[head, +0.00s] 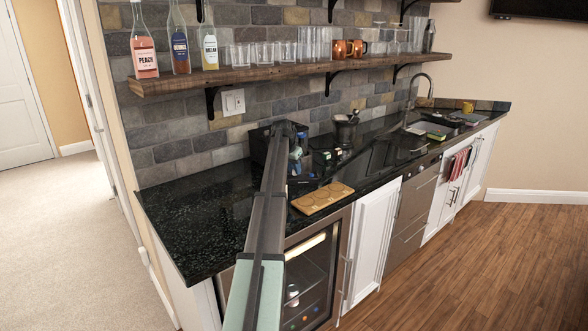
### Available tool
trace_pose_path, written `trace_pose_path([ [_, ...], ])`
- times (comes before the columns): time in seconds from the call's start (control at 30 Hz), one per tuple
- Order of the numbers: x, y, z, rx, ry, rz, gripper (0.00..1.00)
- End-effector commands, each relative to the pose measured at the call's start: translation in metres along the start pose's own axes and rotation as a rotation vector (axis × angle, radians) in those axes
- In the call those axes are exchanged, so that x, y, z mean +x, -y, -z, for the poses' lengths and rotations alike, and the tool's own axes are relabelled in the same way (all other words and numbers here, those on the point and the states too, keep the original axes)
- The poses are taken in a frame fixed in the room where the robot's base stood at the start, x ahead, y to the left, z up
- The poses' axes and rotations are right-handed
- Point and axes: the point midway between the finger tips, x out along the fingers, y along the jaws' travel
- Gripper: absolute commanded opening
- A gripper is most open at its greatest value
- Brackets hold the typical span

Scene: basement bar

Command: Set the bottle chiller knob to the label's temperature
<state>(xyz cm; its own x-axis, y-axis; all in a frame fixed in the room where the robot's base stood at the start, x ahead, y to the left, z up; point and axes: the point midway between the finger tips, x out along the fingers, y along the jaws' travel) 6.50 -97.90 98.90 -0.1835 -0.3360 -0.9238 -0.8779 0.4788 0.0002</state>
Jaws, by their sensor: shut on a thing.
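The bottle chiller (259,143) appears as a dark box on the black counter against the stone wall, mostly hidden behind my arm. My gripper (296,166) is at the chiller's front right side, small and partly hidden by my own wrist. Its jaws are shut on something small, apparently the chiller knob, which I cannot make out. The knob's setting and the label with the temperature cannot be read from here.
A wooden board (322,198) lies at the counter's front edge. A dark container (346,128) stands further right, before the sink. A wall shelf (250,77) above holds labelled bottles, glasses and copper mugs. The front left of the counter (195,222) is clear.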

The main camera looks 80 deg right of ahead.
Motion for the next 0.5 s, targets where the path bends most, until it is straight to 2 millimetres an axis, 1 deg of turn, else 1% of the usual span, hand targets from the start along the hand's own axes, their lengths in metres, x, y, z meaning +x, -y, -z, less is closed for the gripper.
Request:
trace_pose_path([
  [0.27,-0.0001,0.0011,0.0005,0.048,-0.001,-0.02,0.0],
  [0.5,0.0001,0.0032,0.001,0.191,0.0,-0.079,0.0],
])
